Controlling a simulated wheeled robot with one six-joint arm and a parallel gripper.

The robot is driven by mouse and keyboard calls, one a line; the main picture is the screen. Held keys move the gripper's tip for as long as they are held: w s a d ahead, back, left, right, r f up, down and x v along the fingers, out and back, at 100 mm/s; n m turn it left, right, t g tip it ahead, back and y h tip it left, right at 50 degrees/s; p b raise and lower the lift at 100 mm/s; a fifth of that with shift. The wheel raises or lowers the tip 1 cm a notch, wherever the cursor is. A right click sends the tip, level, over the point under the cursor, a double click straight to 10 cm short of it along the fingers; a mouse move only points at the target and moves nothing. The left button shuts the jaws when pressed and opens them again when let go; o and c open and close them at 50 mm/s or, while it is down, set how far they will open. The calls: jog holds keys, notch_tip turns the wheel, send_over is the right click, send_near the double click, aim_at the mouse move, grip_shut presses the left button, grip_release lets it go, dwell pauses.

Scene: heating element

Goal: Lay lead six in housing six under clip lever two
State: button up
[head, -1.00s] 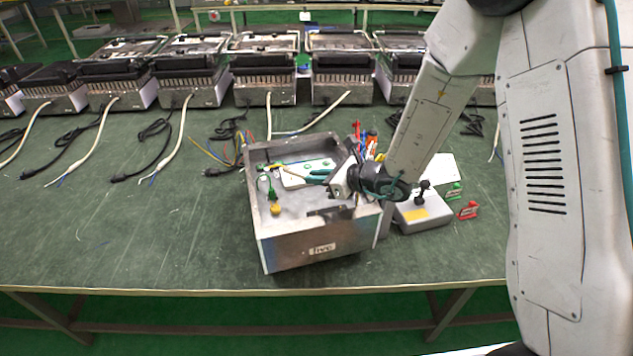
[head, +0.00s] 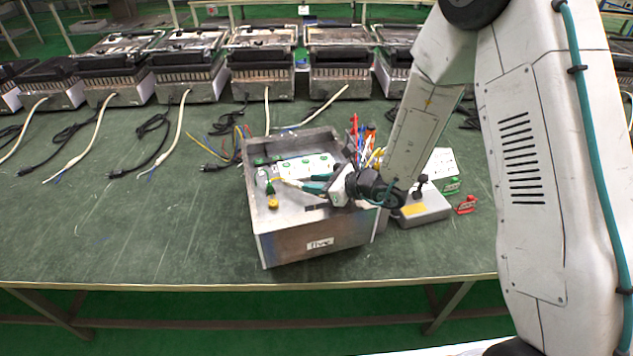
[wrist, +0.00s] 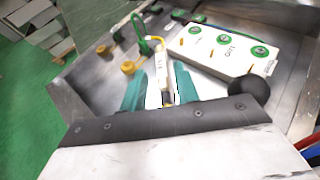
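The open metal housing (head: 300,240) stands on the bench; its front label appears to read "five", not six. Inside is a white block (head: 305,165) with green round parts, also in the wrist view (wrist: 222,50). A green looped part (wrist: 150,35) and yellow knobs (wrist: 128,67) sit beside it, left of the block. My gripper (head: 308,185), with teal fingers, reaches into the housing from the right. A pale lead with a small marked tag (wrist: 160,68) lies between the fingertips and appears gripped. The tag's text and contact with the housing floor are unclear.
A grey box with a yellow label (head: 413,211) and small green (head: 452,186) and red (head: 467,205) clips stand right of the housing. Coloured wires or tools (head: 362,140) rise behind its right wall. Several appliances with cords line the bench's back.

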jog(key=shift+r, duration=0.15)
jog(key=shift+r, duration=0.3)
jog(key=v, duration=1.2)
jog(key=s+a+r+n+g+y, duration=0.1)
jog(key=s+a+r+n+g, duration=0.25)
jog(key=s+r+n, duration=0.55)
jog(key=s+d+r+n+g+h, duration=0.5)
jog(key=s+r+n, duration=0.3)
jog(key=s+n, duration=0.3)
jog(key=shift+s+d+h, duration=0.4)
jog(key=shift+s+d, duration=0.15)
jog(key=shift+s, duration=0.3)
jog(key=shift+o, duration=0.5)
jog(key=s+d+r+n+t+h, duration=0.1)
jog(key=s+d+n+h, duration=0.1)
jog(key=d, duration=0.3)
jog(key=s+d+r+n+t+h, duration=0.1)
jog(key=s+d+r+n+h, duration=0.1)
jog(key=s+d+h, duration=0.1)
jog(key=shift+s+d+r+h, duration=0.2)
jog(key=shift+d+r+h, duration=0.1)
jog(key=shift+d+h, duration=0.55)
jog(key=shift+d+r+n+t, duration=0.1)
jog(key=shift+d+n+t, duration=0.2)
jog(key=shift+d, duration=0.1)
jog(key=shift+c, duration=0.5)
